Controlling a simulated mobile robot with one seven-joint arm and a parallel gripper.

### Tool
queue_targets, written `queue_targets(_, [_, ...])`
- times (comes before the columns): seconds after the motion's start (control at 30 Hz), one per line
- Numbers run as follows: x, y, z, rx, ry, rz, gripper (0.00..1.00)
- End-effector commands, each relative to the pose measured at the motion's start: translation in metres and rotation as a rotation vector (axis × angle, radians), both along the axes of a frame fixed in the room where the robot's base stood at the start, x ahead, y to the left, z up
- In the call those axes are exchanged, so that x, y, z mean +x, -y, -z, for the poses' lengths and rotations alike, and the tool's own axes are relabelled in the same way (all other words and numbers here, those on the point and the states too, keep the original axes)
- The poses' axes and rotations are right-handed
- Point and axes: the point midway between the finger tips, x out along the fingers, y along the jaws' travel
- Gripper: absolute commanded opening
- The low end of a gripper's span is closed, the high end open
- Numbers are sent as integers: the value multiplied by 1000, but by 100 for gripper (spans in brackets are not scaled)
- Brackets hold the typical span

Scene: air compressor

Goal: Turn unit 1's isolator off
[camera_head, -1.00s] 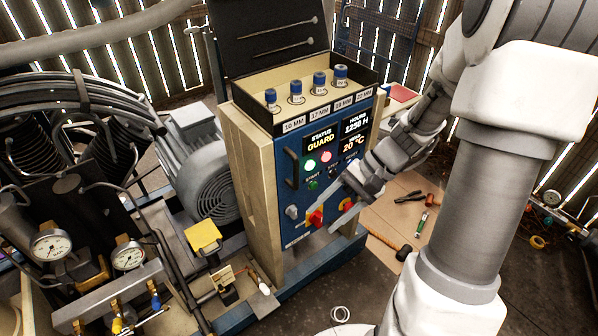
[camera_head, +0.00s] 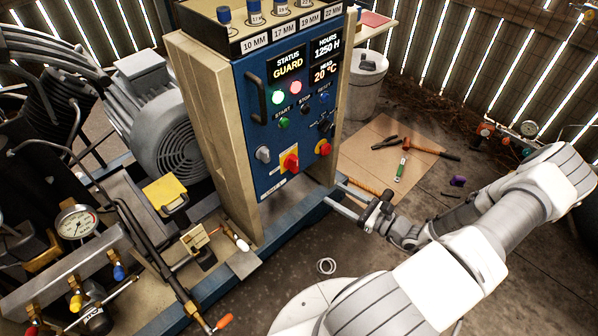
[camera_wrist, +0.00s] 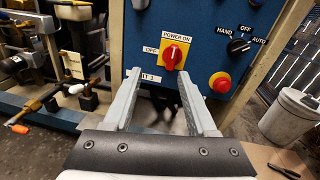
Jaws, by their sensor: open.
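Unit 1's isolator (camera_head: 290,162) is a red rotary handle on a yellow plate, low on the blue panel. In the wrist view the isolator (camera_wrist: 172,55) is seen close, with "POWER ON" above and "OFF" to its left. Its handle stands roughly upright, tilted slightly, toward "POWER ON". A partly hidden label ending "IT 1" (camera_wrist: 151,79) is below it. My gripper (camera_head: 338,195) is open and empty, below and right of the isolator in the head view. In the wrist view its fingertips (camera_wrist: 158,78) are spread below the handle, apart from it.
A red emergency stop (camera_wrist: 220,82) on yellow and a hand/off/auto selector (camera_wrist: 238,46) sit right of the isolator. A black handle (camera_head: 256,98) juts from the panel. Tools lie on a cardboard sheet (camera_head: 365,165) on the floor. The floor before the panel is mostly clear.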

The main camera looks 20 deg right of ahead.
Motion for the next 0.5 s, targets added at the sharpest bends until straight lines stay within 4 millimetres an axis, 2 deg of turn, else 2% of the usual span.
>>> queue_targets(0.03, [-1,4,13,35,-1,44,57])
queue_targets(0.1, [-1,8,20,63,-1,86,57])
queue_targets(0.27, [0,11,27,91,-2,127,57])
queue_targets(0.37, [7,9,27,93,-1,130,57])
queue_targets(0.5, [28,-1,27,92,0,125,57])
